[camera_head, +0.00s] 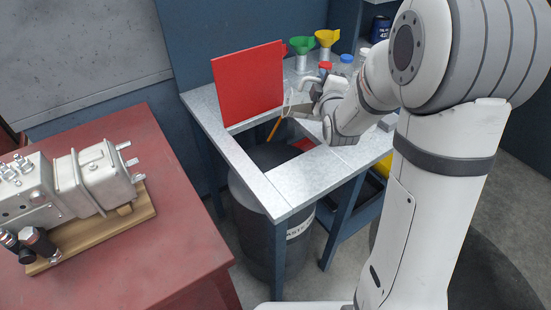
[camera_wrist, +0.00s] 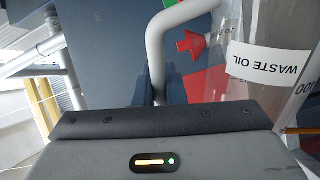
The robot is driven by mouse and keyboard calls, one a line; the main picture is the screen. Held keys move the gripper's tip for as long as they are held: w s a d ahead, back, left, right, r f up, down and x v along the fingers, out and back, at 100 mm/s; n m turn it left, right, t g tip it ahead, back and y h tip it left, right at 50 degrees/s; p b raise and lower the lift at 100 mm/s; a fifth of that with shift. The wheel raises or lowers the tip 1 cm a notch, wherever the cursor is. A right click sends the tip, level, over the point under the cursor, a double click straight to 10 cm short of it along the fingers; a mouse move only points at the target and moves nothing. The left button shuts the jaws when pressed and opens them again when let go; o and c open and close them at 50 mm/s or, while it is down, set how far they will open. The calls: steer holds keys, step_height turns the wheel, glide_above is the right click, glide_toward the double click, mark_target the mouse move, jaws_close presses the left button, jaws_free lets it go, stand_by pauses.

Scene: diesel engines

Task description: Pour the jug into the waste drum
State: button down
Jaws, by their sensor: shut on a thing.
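The clear jug (camera_wrist: 243,75) is in the wrist view, with its white WASTE OIL label upside down. Its pale curved handle (camera_wrist: 155,50) passes between my dark fingers. My gripper (camera_head: 293,110) is shut on the handle and sits over the bench opening in the head view. There the jug is small and mostly hidden, and a thin amber streak shows just below my gripper. I cannot tell whether it is falling liquid. The dark waste drum (camera_head: 262,222) stands under the opening, with its label partly hidden by the bench.
A red panel (camera_head: 247,84) stands upright behind the opening in the grey bench (camera_head: 240,165). Green (camera_head: 301,46) and yellow (camera_head: 327,38) funnels and several capped bottles stand at the back. A red table (camera_head: 115,240) at left bears a grey engine (camera_head: 92,178).

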mark_target(305, 94)
steer(key=shift+a+f+n+b, duration=0.25)
steer(key=shift+a+f+b, duration=0.4)
steer(key=shift+b, duration=0.3)
steer(key=shift+a+f+n+b, duration=0.25)
steer(key=shift+a+f+b, duration=0.15)
steer(key=shift+f+b, duration=0.45)
steer(key=shift+s+a+f+n+b, duration=0.15)
steer(key=shift+a+f+n+b, duration=0.7)
steer(key=shift+b, duration=0.8)
stand_by(0.6)
steer(key=shift+a+r+n, duration=0.1)
steer(key=shift+a+n, duration=0.15)
steer(key=shift+a, duration=0.05)
stand_by(0.3)
